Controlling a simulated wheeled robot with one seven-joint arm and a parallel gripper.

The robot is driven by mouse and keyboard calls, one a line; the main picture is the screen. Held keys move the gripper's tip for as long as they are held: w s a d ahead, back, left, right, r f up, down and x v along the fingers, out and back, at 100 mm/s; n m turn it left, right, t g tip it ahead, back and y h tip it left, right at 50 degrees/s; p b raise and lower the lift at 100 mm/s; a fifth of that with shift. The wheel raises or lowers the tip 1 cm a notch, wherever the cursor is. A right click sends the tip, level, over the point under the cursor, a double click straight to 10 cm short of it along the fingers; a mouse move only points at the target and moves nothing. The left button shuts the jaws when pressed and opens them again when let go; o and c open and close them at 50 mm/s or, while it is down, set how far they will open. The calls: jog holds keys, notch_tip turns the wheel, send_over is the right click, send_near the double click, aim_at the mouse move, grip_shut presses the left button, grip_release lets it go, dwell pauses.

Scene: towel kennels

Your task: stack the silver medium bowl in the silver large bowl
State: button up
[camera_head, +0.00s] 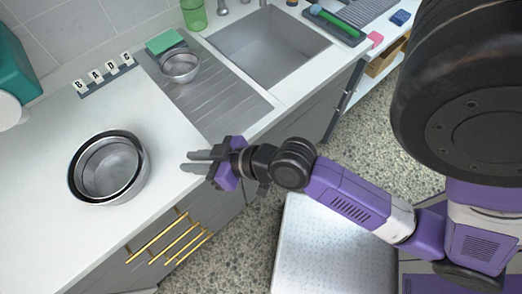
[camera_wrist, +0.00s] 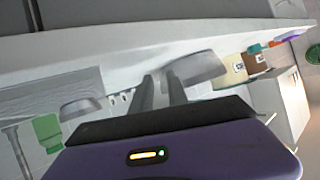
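The silver large bowl (camera_head: 75,184) stands on the white counter at the left in the head view. A smaller silver bowl, apparently the medium bowl (camera_head: 112,160), sits nested inside it, with a dark gap between the rims. The nested bowls also show beyond my fingers in the wrist view, where I cannot tell one from the other. My gripper (camera_head: 185,161) is to the right of the bowls, near the counter's front edge, apart from them and pointing left. Its two fingers show a gap with nothing between them in the wrist view (camera_wrist: 160,82).
A smaller silver bowl (camera_head: 180,67) sits on the grooved drainboard (camera_head: 213,102), in front of a green sponge (camera_head: 166,41). Letter blocks (camera_head: 104,74) stand at the back. A green cup (camera_head: 194,14) is near the sink (camera_head: 268,47). Counter between bowls and drainboard is clear.

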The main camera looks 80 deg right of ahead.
jog(key=s+a+r+n+t, duration=0.1)
jog(key=s+a+r, duration=0.1)
jog(key=s, duration=0.6)
jog(key=s+a+r+t, duration=0.1)
jog(key=s+r, duration=0.3)
jog(key=s, duration=0.4)
jog(key=shift+s+a+n, duration=0.35)
jog(key=shift+a+n, duration=0.05)
jog(key=shift+a, duration=0.3)
